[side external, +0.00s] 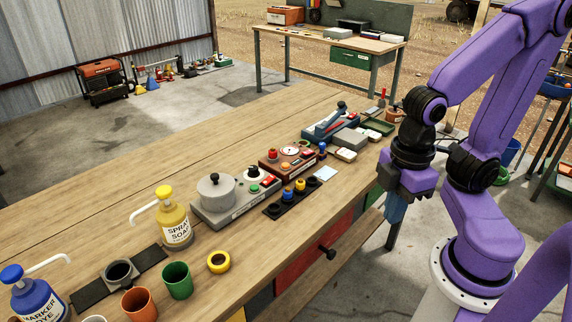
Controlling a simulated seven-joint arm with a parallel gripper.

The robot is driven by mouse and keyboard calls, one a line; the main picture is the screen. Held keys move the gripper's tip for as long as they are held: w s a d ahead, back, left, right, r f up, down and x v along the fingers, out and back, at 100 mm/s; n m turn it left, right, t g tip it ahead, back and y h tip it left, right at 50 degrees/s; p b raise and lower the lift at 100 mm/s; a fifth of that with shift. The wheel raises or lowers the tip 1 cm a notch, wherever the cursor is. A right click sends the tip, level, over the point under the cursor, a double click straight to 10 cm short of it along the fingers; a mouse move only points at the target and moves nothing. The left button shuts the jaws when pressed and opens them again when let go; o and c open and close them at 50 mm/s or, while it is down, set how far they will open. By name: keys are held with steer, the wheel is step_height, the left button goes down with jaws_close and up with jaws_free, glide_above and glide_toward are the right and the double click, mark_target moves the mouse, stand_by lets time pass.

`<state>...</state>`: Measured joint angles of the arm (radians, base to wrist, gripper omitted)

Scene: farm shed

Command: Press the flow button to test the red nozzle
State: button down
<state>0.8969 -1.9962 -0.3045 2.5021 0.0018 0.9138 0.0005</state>
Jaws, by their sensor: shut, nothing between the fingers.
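My gripper (396,207) hangs fingers down at the right, beside the bench's front edge, clear of the devices. Its fingers are shut and hold nothing. A red-brown box (272,166) with a round white dial, an orange-red button and a red switch stands mid-bench. A grey unit (224,207) to its left carries a grey lidded pot, a black knob, a green button (254,188) and a red switch. A black strip (273,210) in front holds small blue and yellow nozzle-like pieces. I cannot tell which button is the flow button, nor pick out the red nozzle for certain.
A blue lever device (331,124) and grey blocks stand farther back on the bench. A yellow spray soap bottle (175,219), a blue marker dye bottle (36,295), a green cup (177,280) and a yellow ring (218,262) stand at the left. Bare wood lies behind the devices.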

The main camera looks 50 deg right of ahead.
stand_by(0.9)
steer(key=w+a+m+t, duration=0.2)
steer(key=w+m, duration=0.4)
steer(key=w, duration=0.5)
steer(key=m+t, duration=0.7)
steer(key=m, duration=0.8)
glide_above(289, 165)
step_height(289, 165, down, 3)
steer(key=shift+f+y, duration=0.1)
steer(key=shift+y, duration=0.2)
steer(key=shift+a+n, duration=0.1)
steer(key=shift+n, duration=0.2)
steer(key=shift+f, duration=4.35)
steer(key=shift+f, duration=0.15)
steer(key=shift+f, duration=0.3)
